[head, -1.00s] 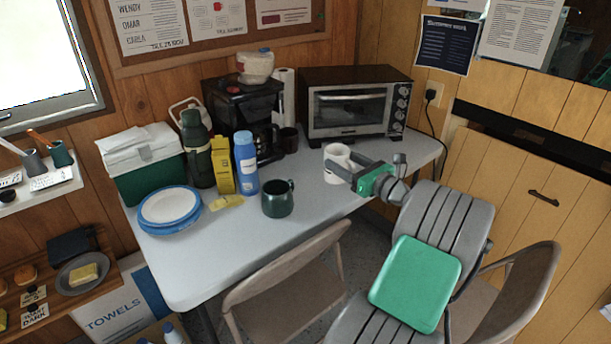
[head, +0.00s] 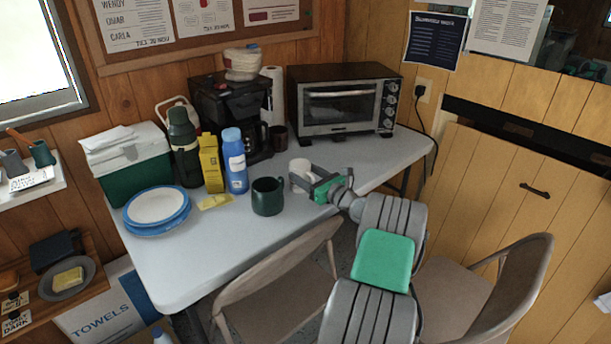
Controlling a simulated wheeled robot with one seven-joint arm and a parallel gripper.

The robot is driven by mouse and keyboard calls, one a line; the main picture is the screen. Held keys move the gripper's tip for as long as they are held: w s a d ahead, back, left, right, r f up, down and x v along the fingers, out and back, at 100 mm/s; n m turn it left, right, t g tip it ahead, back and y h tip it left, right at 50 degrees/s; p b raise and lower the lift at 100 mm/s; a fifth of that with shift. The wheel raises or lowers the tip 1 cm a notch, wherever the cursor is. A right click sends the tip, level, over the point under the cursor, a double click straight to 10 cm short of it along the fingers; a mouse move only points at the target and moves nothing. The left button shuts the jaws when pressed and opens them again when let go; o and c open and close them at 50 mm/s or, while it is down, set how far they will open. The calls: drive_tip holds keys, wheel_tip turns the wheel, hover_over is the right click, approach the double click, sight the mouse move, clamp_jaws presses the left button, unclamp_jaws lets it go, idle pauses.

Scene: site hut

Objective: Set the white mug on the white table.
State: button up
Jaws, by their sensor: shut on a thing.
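The white mug (head: 299,169) is upright between the fingers of my gripper (head: 309,181), which is shut on it. The gripper reaches in from the right and partly covers the mug's right side. The mug appears over the white table (head: 225,246), in front of the toaster oven and right of the dark green mug (head: 268,196). I cannot tell whether its base touches the tabletop.
A blue bottle (head: 235,161), a yellow carton (head: 211,163) and a coffee maker (head: 229,108) stand left of the mug. The toaster oven (head: 340,105) is behind. Blue-rimmed plates (head: 157,212) lie at left. The front middle tabletop is clear. Folding chairs (head: 272,275) stand in front.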

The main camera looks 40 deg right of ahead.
drive_tip(key=o, duration=1.7)
drive_tip(key=shift+f, duration=0.15)
drive_tip(key=s+p, duration=0.1)
drive_tip(key=s, duration=1.1)
drive_tip(key=shift+d, duration=0.15)
